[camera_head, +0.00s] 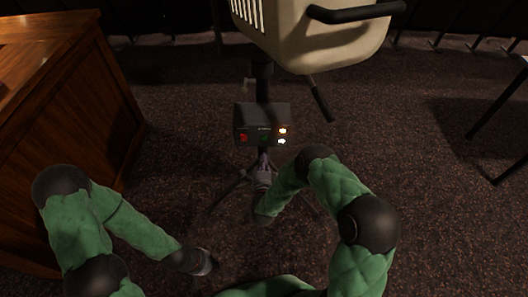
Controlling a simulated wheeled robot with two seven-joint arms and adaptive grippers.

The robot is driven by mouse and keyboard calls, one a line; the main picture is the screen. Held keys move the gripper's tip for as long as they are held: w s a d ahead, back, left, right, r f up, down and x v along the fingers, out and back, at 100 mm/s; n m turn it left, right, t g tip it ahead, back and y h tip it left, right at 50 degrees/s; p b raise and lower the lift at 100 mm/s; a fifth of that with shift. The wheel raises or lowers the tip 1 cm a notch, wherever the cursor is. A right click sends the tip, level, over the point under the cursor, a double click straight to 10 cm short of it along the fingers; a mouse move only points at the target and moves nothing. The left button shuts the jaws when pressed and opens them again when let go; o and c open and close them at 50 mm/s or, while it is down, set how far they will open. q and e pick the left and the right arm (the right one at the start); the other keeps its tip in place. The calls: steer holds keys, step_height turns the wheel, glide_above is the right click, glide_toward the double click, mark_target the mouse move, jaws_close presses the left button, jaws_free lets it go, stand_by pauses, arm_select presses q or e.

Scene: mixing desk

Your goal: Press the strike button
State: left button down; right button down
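A dark control box (262,125) sits on the lamp stand's pole, below the lamp head. Its face has a red button (243,138) at left and a darker green button (264,139) in the middle. Its labels are too small to read, so I cannot tell which is the strike button. My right gripper (263,168) appears just below the box, in front of the stand; its fingers are dark and I cannot tell whether it touches anything. My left gripper (208,262) hangs low at left, well away from the box, its fingers unclear.
Two small bright lights (282,136) glow on the box's right side. A beige lamp head (315,35) with a black handle (355,13) hangs above. A wooden desk (60,110) stands at left.

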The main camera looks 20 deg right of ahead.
steer(key=p+v, duration=0.1)
steer(key=v, duration=0.4)
steer(key=shift+s, duration=0.3)
stand_by(0.5)
steer(key=s+a+f+n+g+y, duration=0.3)
steer(key=s+f+n+g+y, duration=0.35)
steer(key=f+n+g, duration=0.35)
steer(key=s+a+f+n+g+y, duration=0.1)
steer(key=s+n+g, duration=0.6)
steer(key=s, duration=1.2)
steer(key=shift+a+n+y, duration=0.7)
steer(key=shift+n+y, duration=0.05)
steer(key=shift+n, duration=0.05)
